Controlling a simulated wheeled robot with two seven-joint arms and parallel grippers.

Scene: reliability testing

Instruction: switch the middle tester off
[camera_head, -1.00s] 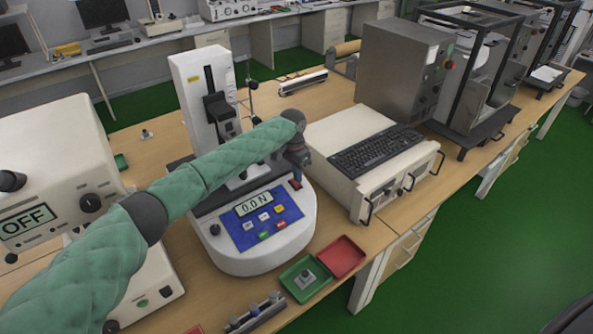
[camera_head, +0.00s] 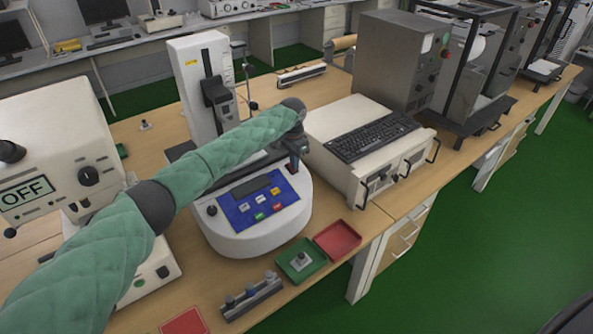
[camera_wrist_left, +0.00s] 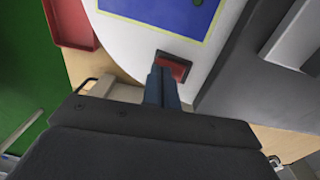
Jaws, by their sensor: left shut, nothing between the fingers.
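The middle tester (camera_head: 250,243) is white with a rounded base, a blue button panel (camera_head: 238,214) and an upright column. Its display (camera_head: 251,187) is dark and shows no reading. My left gripper (camera_head: 294,166) is shut and empty at the right side of the tester's base, pointing down. In the left wrist view its closed fingertips (camera_wrist_left: 160,72) are at a red rocker switch (camera_wrist_left: 178,66) in a dark frame. The fingers cover part of the switch, and I cannot tell whether they touch it. My right gripper is not in view.
Another tester on the left (camera_head: 55,120) has a display reading OFF. A white unit with a keyboard (camera_head: 372,137) stands close on the right. Green (camera_head: 290,277) and red (camera_head: 338,239) trays lie in front, beside a rack (camera_head: 252,298) of small parts.

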